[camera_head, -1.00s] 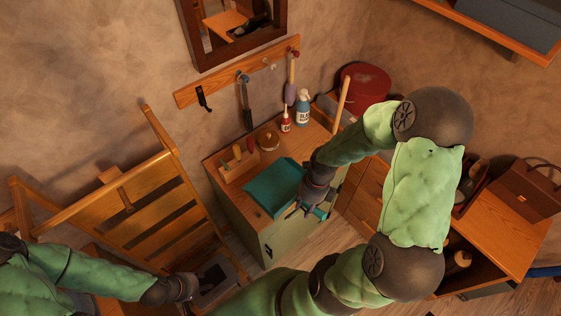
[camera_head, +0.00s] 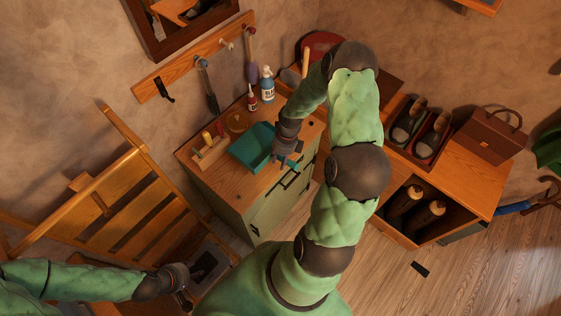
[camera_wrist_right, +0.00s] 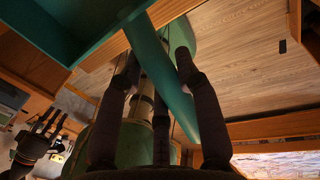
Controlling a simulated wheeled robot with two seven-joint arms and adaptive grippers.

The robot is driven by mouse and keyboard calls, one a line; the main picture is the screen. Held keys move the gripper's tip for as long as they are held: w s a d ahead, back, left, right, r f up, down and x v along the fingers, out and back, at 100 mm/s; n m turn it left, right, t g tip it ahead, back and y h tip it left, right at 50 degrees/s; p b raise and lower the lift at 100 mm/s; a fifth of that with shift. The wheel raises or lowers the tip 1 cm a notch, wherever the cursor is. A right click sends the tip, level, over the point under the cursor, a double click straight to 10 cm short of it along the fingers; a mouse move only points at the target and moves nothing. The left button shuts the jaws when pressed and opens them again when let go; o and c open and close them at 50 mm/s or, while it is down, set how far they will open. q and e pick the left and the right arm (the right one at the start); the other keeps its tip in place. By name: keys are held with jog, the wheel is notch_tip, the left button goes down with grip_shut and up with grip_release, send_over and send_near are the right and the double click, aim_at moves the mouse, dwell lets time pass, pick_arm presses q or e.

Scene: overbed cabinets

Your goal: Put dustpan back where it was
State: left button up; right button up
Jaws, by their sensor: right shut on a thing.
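The teal dustpan (camera_head: 252,146) is over the top of the green cabinet (camera_head: 222,192), near its front right. I cannot tell whether it touches the top. My right gripper (camera_head: 287,160) is shut on its handle at the cabinet's front edge. In the right wrist view the handle (camera_wrist_right: 180,92) runs between the two dark fingers (camera_wrist_right: 155,75), and the pan is cut off at the upper left. My left gripper (camera_head: 184,298) is low at the left, beside the wooden chair, away from the dustpan; its fingers look spread and empty in the right wrist view (camera_wrist_right: 42,128).
A wooden box with tools (camera_head: 210,147), a tape roll (camera_head: 237,122), a red bottle (camera_head: 252,98) and a blue bottle (camera_head: 267,85) stand close behind the pan. A hook rail (camera_head: 195,60) hangs above. The wooden chair (camera_head: 110,190) is at left, a shoe cabinet (camera_head: 450,190) at right.

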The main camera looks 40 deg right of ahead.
aim_at(269, 150)
jog(key=shift+w+d+f, duration=0.3)
jog(key=shift+f, duration=0.25)
jog(key=shift+w+d+f, duration=0.25)
jog(key=shift+w+f, duration=0.05)
jog(key=shift+f, duration=0.2)
jog(key=shift+w+f+p, duration=0.1)
jog(key=shift+f+p, duration=0.25)
jog(key=shift+f, duration=1.25)
jog(key=o, duration=1.1)
jog(key=shift+f, duration=0.1)
jog(key=shift+o, duration=0.2)
